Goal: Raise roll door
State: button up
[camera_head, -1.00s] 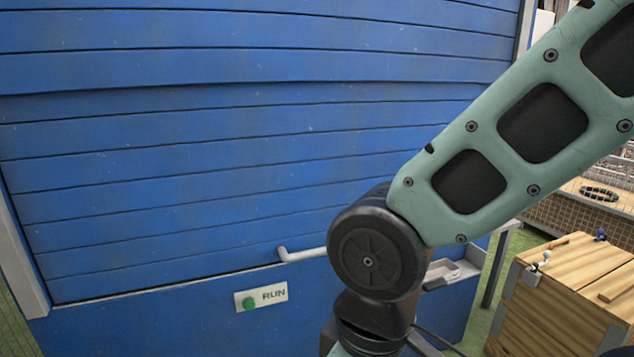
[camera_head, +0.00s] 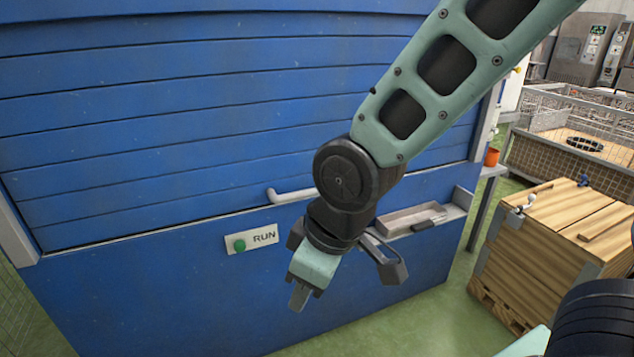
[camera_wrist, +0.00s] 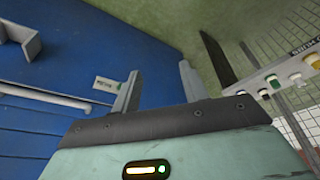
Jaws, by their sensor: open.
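The blue slatted roll door (camera_head: 180,130) is down, its lower edge resting along the blue front panel (camera_head: 130,300). A pale bar handle (camera_head: 290,195) sticks out at the door's lower edge; its right part is hidden behind my arm in the head view. In the wrist view the handle (camera_wrist: 45,93) is at the left. My gripper (camera_head: 300,292) hangs in front of the panel, below and to the right of the handle, pointing down. In the wrist view my gripper (camera_wrist: 158,88) has its fingers apart with nothing between them, and the handle lies outside them.
A RUN plate (camera_head: 265,237) with a green button (camera_head: 239,244) is on the panel, left of my gripper. A grey tray shelf (camera_head: 412,219) juts out at right. A wooden crate (camera_head: 550,240) stands further right. The wrist view shows a button panel (camera_wrist: 285,78) at right.

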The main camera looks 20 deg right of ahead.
jog(key=w+d+f+n+t+b, duration=0.25)
jog(key=w+d+f+t, duration=0.2)
jog(key=w, duration=0.55)
jog(key=w+d+f+n+t+b, duration=0.1)
jog(key=w+d+f+t+b, duration=0.3)
jog(key=w, duration=0.5)
jog(key=w+d+f+n+t+h+b, duration=0.1)
jog(key=w+d+n+t+b, duration=0.1)
jog(key=w+d+n, duration=0.3)
jog(key=w+d+f+n+t+h+b, duration=0.1)
jog(key=w+d+f+t+b, duration=0.2)
jog(key=d, duration=0.5)
jog(key=shift+m+g, duration=0.25)
jog(key=w, duration=0.5)
jog(key=w+f, duration=0.1)
jog(key=w, duration=0.5)
jog(key=w+f, duration=0.1)
jog(key=w, duration=0.5)
jog(key=shift+a, duration=0.1)
jog(key=shift+r, duration=0.1)
grip_shut()
